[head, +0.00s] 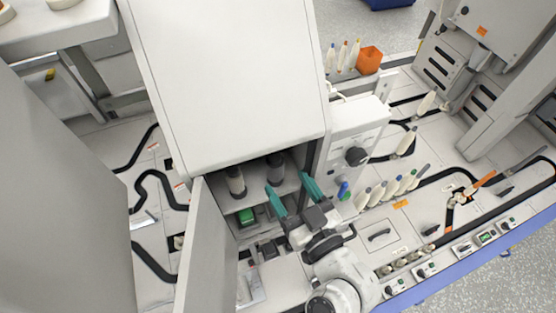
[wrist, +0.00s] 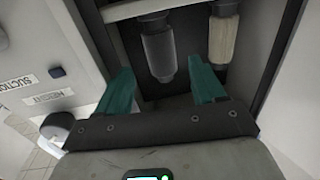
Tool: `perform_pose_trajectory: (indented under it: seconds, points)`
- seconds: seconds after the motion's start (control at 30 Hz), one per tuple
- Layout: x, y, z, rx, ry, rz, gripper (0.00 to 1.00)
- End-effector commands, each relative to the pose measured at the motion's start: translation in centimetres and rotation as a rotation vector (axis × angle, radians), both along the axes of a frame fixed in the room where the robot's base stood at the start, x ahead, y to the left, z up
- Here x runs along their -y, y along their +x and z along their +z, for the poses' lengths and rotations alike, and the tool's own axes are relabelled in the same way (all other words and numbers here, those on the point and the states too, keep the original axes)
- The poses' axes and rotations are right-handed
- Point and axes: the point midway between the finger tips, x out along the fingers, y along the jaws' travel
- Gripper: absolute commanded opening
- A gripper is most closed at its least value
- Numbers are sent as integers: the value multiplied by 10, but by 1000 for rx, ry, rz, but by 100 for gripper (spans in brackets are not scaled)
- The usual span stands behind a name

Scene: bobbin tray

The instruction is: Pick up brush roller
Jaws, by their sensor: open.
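Two upright rollers stand inside the open cabinet (head: 230,85). One is dark grey (head: 275,172); in the wrist view the grey roller (wrist: 160,54) appears ahead, between the lines of my fingers. I cannot tell for sure which is the brush roller. My gripper (head: 286,181), with teal fingers, is open and empty at the cabinet opening. It also shows in the wrist view (wrist: 164,70).
The cabinet door (head: 212,250) stands open left of my gripper. A panel with a black knob (head: 356,156) is close on the right. A green item (head: 246,216) sits lower in the cabinet. Several bobbins (head: 385,190) and an orange container (head: 369,60) are farther right.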

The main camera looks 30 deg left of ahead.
Motion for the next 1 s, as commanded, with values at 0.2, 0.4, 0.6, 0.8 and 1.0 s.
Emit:
perform_pose_trajectory:
  seconds: [0.2,0.4,0.6,0.8,1.0]
  points:
    - [-13,9,1,-1,-1,1,69]
    - [-35,23,2,-1,-2,2,69]
    - [-52,34,-1,-1,-1,1,69]
    - [-53,36,-3,-1,-1,0,69]
    - [-53,36,-3,-1,-1,0,56]
